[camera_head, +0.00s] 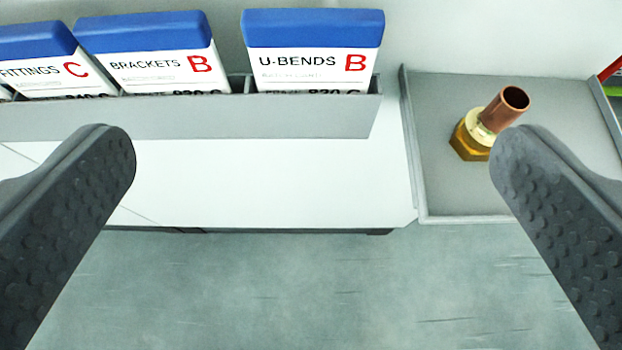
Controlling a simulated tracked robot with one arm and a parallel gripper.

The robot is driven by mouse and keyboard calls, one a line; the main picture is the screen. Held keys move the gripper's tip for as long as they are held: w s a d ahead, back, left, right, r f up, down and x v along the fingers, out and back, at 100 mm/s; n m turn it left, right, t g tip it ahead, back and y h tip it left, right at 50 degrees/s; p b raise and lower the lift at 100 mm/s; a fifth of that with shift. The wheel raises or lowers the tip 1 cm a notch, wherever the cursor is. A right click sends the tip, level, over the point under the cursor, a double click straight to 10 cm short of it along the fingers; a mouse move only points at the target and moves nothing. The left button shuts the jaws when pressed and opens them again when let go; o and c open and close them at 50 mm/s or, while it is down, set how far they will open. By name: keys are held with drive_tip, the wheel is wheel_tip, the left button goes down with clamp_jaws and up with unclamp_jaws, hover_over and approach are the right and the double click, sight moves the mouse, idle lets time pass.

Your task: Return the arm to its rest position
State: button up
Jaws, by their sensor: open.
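My gripper (312,160) is open, with one dark studded finger at the left and one at the right of the head camera view. Nothing is between its fingers; the white worktop and grey-green floor show through the gap. A brass and copper fitting (472,137) stands tilted in a grey tray (440,195) at the right, just past the right fingertip in the picture. I cannot tell how far the finger is from it in depth. The rest of my arm is not in view.
A grey rack (190,120) at the back left holds blue-topped cards: FITTINGS C (42,72), BRACKETS B (160,65) and U-BENDS B (312,62). An empty gap separates the last two. The white worktop (260,190) in front is bare. Red and green items show at the far right edge.

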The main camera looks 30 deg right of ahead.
drive_tip(key=shift+w+r, duration=0.1)
drive_tip(key=w+a+r+n+t+y, duration=0.2)
drive_tip(key=a+r, duration=0.9)
drive_tip(key=r, duration=0.3)
drive_tip(key=w+a+r+n+t+y, duration=0.1)
drive_tip(key=a+r+n+t+y, duration=0.15)
drive_tip(key=a+r, duration=1.05)
drive_tip(key=s+a+r+n+y, duration=0.1)
drive_tip(key=s+a+r, duration=0.2)
drive_tip(key=r, duration=0.3)
drive_tip(key=s+a+r+n+y, duration=0.1)
drive_tip(key=s+a+r, duration=0.2)
drive_tip(key=r, duration=0.3)
drive_tip(key=shift+s+a, duration=0.3)
drive_tip(key=shift+a, duration=0.45)
drive_tip(key=shift+t, duration=0.25)
drive_tip(key=shift+c, duration=0.3)
